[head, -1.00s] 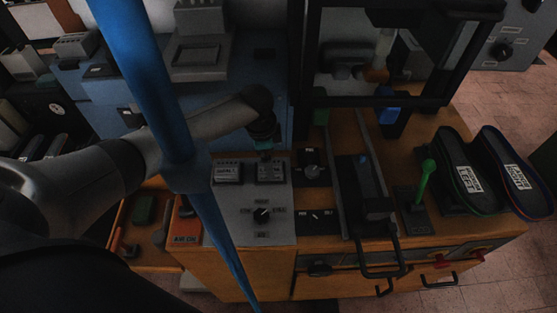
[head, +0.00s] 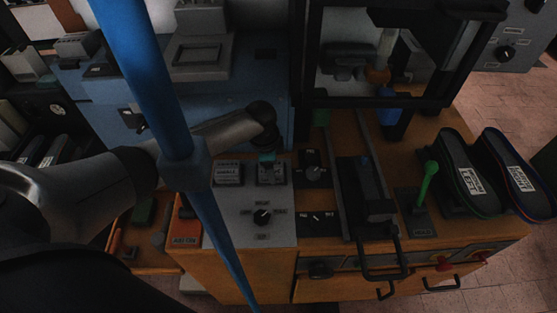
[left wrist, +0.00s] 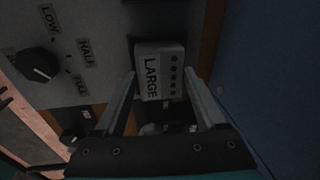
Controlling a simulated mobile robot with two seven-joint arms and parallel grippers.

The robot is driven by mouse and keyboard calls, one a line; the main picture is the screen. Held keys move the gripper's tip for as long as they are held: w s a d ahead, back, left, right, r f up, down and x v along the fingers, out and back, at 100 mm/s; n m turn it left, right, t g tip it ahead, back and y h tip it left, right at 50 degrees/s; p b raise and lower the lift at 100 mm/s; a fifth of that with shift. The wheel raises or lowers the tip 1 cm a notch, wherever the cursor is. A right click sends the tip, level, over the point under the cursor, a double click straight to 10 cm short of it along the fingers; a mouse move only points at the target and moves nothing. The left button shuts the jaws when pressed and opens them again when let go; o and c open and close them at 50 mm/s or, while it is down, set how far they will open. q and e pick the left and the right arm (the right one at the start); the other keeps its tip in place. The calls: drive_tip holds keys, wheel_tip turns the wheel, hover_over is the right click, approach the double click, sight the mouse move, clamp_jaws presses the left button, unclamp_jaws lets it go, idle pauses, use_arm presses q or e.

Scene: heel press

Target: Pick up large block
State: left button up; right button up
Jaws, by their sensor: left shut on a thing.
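The large block (left wrist: 152,65), pale grey with the word LARGE and a row of dark dots, is between the two fingers of my left gripper (left wrist: 160,78) in the left wrist view. The fingers are shut on its sides. In the head view the block (head: 271,174) is at the back right of the grey control panel (head: 236,217), with my left gripper (head: 268,158) over it. I cannot tell whether it still touches the panel. My right gripper is not in view.
A second labelled block (head: 228,174) stands just left on the panel. A dark knob (head: 263,217) is in front. A green lever (head: 426,180) and two shoe soles (head: 466,178) are to the right. A blue post (head: 140,75) crosses in front of my left arm.

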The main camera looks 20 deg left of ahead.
use_arm(q)
clamp_jaws()
drive_tip(key=shift+r, duration=0.15)
